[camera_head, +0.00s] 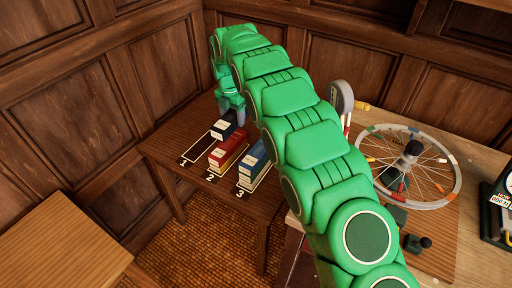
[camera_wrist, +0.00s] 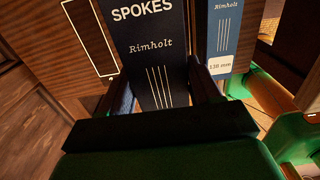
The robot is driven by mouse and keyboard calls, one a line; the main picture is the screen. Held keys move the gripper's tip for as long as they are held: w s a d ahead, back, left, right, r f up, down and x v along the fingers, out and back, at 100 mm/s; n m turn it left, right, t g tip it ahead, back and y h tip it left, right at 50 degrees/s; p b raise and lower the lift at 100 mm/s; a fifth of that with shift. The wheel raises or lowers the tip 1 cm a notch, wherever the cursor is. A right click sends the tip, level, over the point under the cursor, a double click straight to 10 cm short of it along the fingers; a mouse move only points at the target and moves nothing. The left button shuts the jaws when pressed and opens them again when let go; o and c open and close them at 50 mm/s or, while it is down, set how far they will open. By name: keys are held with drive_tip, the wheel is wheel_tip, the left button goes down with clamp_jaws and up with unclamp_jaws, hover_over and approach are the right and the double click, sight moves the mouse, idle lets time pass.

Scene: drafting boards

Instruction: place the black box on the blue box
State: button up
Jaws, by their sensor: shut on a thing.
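The black box (camera_head: 223,129) is in my gripper (camera_head: 232,108), at the far end of the red box in the head view. I cannot tell whether it touches the red box. In the wrist view the black box (camera_wrist: 155,45), lettered "SPOKES Rimholt", sits between the two fingers of my gripper (camera_wrist: 163,88). The blue box (camera_head: 253,161) stands on the spot marked 3, right of the held box. It also shows in the wrist view (camera_wrist: 224,35), at the upper right, apart from the black box.
The red box (camera_head: 227,152) stands on spot 2. The outlined spot 1 (camera_head: 194,150) is empty. These are on a dark wooden table (camera_head: 165,145). A spoked wheel (camera_head: 440,195) lies on a bench at right. My green arm hides part of the table's right side.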

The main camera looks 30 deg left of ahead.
drive_tip(key=s+d+r, duration=0.3)
drive_tip(key=s+d, duration=0.2)
drive_tip(key=d, duration=0.5)
drive_tip(key=s+d+r, duration=0.3)
drive_tip(key=s+d, duration=0.2)
drive_tip(key=d, duration=0.5)
hover_over(259, 150)
drive_tip(key=f, duration=0.9)
drive_tip(key=shift+s+d, duration=0.3)
drive_tip(key=shift+s, duration=0.05)
drive_tip(key=shift+w+a+f, duration=0.35)
drive_tip(key=shift+w+f, duration=0.1)
drive_tip(key=shift+f, duration=1.75)
drive_tip(key=shift+f, duration=0.1)
drive_tip(key=o, duration=1.2)
